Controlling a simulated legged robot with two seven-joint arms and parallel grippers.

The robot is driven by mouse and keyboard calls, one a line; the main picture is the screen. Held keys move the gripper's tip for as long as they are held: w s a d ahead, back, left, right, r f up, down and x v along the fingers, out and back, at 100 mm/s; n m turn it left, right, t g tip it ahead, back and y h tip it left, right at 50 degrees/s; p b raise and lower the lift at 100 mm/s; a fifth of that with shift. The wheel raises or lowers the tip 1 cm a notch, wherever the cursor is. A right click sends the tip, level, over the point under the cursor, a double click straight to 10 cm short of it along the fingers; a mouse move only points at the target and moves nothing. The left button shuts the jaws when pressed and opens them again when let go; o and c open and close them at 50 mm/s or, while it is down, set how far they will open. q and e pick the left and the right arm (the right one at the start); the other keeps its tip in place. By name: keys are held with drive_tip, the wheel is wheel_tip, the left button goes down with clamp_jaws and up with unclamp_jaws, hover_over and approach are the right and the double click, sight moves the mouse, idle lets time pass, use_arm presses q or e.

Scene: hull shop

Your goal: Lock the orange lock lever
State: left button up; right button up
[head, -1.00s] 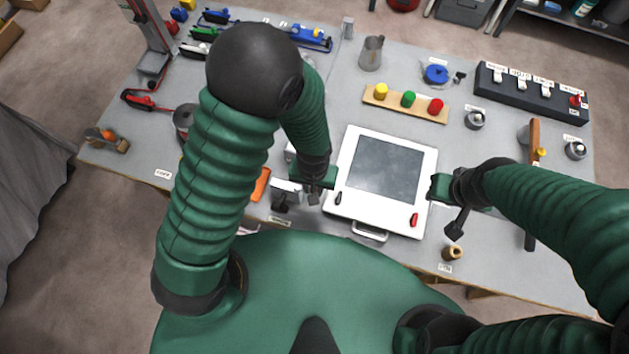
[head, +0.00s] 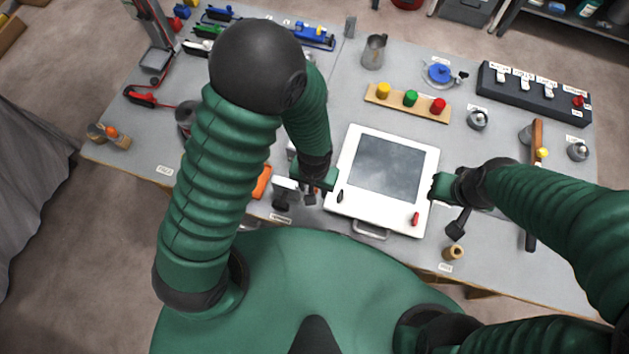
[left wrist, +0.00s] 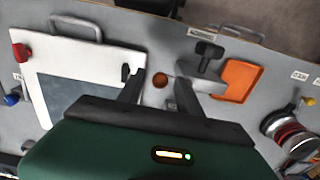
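My left gripper (left wrist: 158,92) is open, its two dark fingers apart, pointing down at the table. In the left wrist view a small round orange-brown thing (left wrist: 159,80) shows between the fingertips; whether it is the lock lever I cannot tell. A flat orange piece (left wrist: 240,80) lies on the table beside a grey block with a black knob (left wrist: 208,50); it also shows in the head view (head: 262,182), partly behind my left arm. In the head view my left gripper (head: 310,192) is at the white panel's left edge. My right gripper (head: 440,187) is at its right edge; its finger opening is unclear.
The white panel (head: 345,212) has a dark screen, a black lever (head: 340,196), a red lever (head: 416,218) and a front handle (head: 370,234). A board with coloured buttons (head: 385,101) lies behind it.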

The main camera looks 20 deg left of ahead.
sight(315, 189)
use_arm(q)
wheel_tip(315, 189, up, 17)
idle(0.4)
drive_tip(key=shift+w+f, duration=0.1)
